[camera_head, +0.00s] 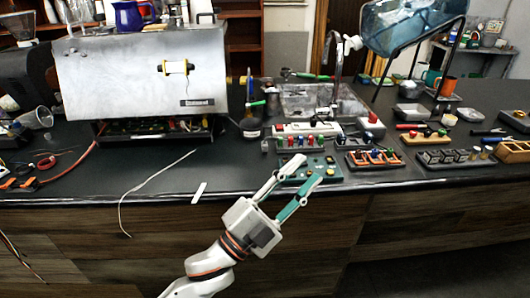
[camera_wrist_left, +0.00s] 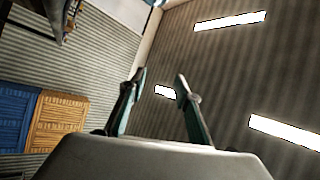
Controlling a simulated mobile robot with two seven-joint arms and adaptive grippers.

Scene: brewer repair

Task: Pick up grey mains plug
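I cannot pick out a grey mains plug for certain in either view. A thin white cable (camera_head: 150,181) lies on the dark counter and hangs over its front edge, with no plug clearly visible on it. A white power strip (camera_head: 296,129) lies further back on the counter. My left gripper (camera_head: 308,168) is in front of the counter edge, its fingers apart and pointing up and right. It overlaps a green component board (camera_head: 322,172) in the picture. The left wrist view shows the same open fingers (camera_wrist_left: 160,74) with nothing between them. My right gripper is in neither view.
A large metal brewer housing (camera_head: 130,75) stands at the back left. A small white strip (camera_head: 199,192) lies near the counter edge. Colored component blocks (camera_head: 372,158) and a sink (camera_head: 310,101) occupy the right side. The front middle-left of the counter is mostly clear.

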